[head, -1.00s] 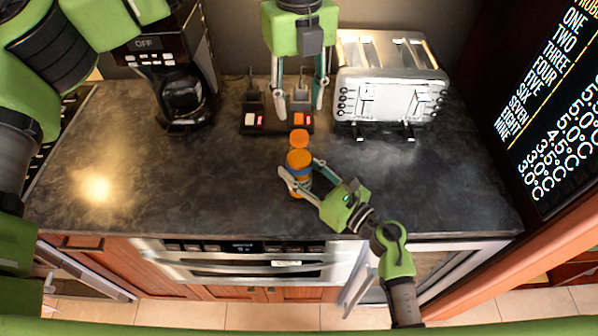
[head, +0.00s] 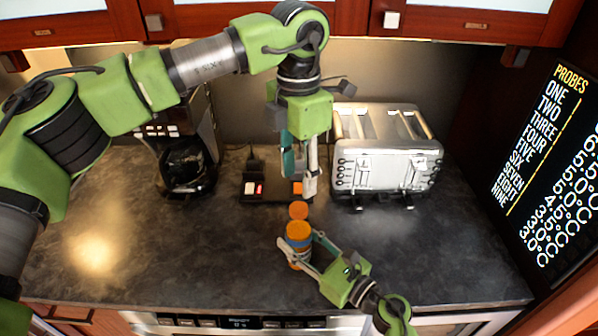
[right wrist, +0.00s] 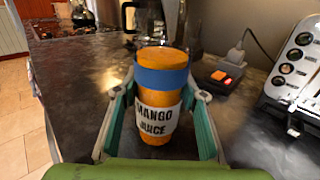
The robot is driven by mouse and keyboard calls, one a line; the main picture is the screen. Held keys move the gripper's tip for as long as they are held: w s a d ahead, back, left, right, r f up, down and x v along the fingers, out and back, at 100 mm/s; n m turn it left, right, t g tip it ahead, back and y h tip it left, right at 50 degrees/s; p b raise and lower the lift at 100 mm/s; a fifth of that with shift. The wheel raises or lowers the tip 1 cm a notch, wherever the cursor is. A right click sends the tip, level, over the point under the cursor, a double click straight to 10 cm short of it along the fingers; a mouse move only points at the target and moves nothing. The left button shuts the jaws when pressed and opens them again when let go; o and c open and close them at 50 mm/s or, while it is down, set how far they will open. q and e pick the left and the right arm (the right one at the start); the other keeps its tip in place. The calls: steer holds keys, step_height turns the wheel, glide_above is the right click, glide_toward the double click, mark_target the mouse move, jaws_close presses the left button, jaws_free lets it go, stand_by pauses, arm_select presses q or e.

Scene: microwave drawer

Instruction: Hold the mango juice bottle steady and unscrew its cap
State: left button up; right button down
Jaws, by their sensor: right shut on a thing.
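The mango juice bottle (head: 299,232) stands upright on the dark counter, with an orange top above a blue band. In the right wrist view the bottle (right wrist: 157,112) shows its white label between my finger pads. My right gripper (head: 300,258) is shut around the bottle's body from the front right. My left gripper (head: 302,190) points down behind and above the bottle, its fingers apart with nothing between them; it does not touch the bottle. A second round orange thing (head: 298,209) shows just behind the bottle top; I cannot tell what it is.
A steel toaster (head: 388,165) stands at the back right and a black coffee maker (head: 185,165) at the back left. A power strip (head: 268,190) with lit switches lies behind the bottle. The counter's left part (head: 150,240) is clear.

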mark_target(299, 208)
arm_select(q)
steer(key=m, duration=2.8)
steer(key=shift+m, duration=0.4)
steer(key=shift+f+m, duration=0.3)
step_height(299, 208, down, 7)
steer(key=shift+f, duration=0.2)
